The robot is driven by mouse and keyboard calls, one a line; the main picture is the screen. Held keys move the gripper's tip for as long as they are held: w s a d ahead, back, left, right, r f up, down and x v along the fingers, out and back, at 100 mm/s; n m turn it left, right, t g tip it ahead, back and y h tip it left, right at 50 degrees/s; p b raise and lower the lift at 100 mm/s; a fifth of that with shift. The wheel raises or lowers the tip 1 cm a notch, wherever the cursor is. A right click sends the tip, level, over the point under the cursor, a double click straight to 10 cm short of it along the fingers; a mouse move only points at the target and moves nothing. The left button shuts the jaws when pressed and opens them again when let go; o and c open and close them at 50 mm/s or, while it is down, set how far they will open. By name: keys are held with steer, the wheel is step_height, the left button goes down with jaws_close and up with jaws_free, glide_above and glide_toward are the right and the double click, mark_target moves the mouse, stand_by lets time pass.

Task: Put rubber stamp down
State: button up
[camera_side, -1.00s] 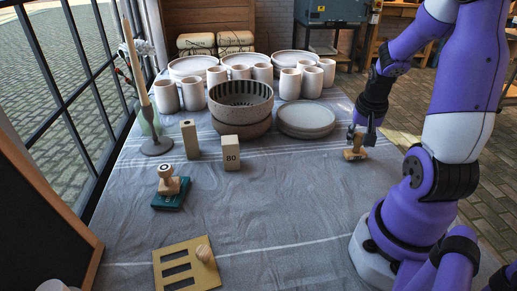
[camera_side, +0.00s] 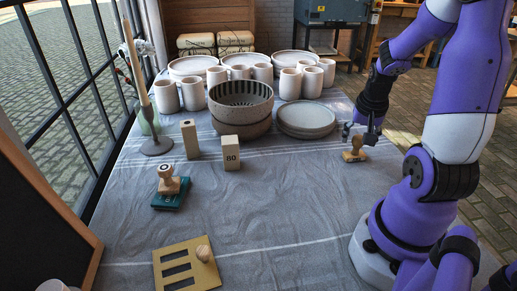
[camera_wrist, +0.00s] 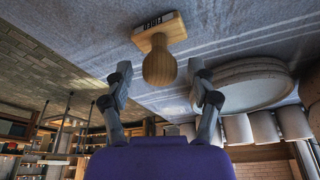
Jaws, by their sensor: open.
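A wooden rubber stamp (camera_side: 355,150) with a rounded handle stands on the cloth-covered table at the right, near my arm. In the wrist view the stamp (camera_wrist: 159,58) lies just past my fingertips, its handle pointing toward my gripper and a label on its block. My gripper (camera_side: 363,131) is open just above the stamp. In the wrist view its two fingers are spread apart with nothing between them (camera_wrist: 163,87).
A stack of plates (camera_side: 306,120) and a slotted bowl (camera_side: 240,107) stand left of the stamp, with several cups (camera_side: 300,83) behind. A block marked 80 (camera_side: 231,153) and a brass stencil plate (camera_side: 165,273) sit further left. The middle front of the cloth is clear.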

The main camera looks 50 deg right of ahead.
steer(key=v, duration=1.1)
steer(key=w+a+r+n+t+y, duration=0.1)
steer(key=w+a+n+t, duration=0.1)
steer(key=a+n, duration=0.4)
steer(key=w+a+r+n+t+y, duration=0.1)
steer(key=w+a+n, duration=0.3)
steer(key=a, duration=1)
steer(key=n+t+y, duration=0.1)
steer(key=n, duration=0.2)
steer(key=shift+r+n, duration=0.25)
steer(key=shift+n, duration=0.05)
